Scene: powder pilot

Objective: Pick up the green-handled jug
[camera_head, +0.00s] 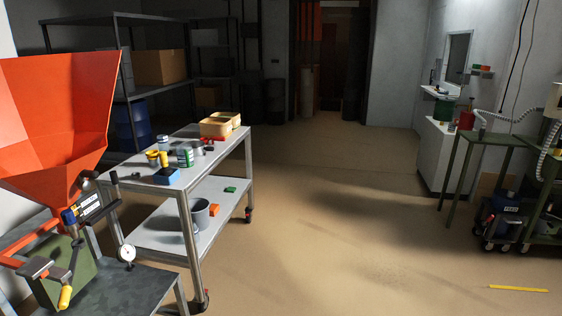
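No jug with a clearly green handle can be made out. A grey open-topped vessel (200,214) stands on the lower shelf of the metal cart (150,188); I cannot tell whether it has a handle. A small green item (230,189) lies behind it on the same shelf. A green-and-white can (185,156) stands on the cart's top. A green bucket-like container (443,111) stands on the white counter at the right, too small to tell if it is a jug. Neither of my grippers is in view.
An orange hopper machine (55,110) fills the left foreground beside the cart. Tan bins (215,127) and small containers crowd the cart top. Dark shelving (120,70) stands behind. A green table (480,138) is at right. The middle floor is clear; a yellow strip (518,288) lies at right.

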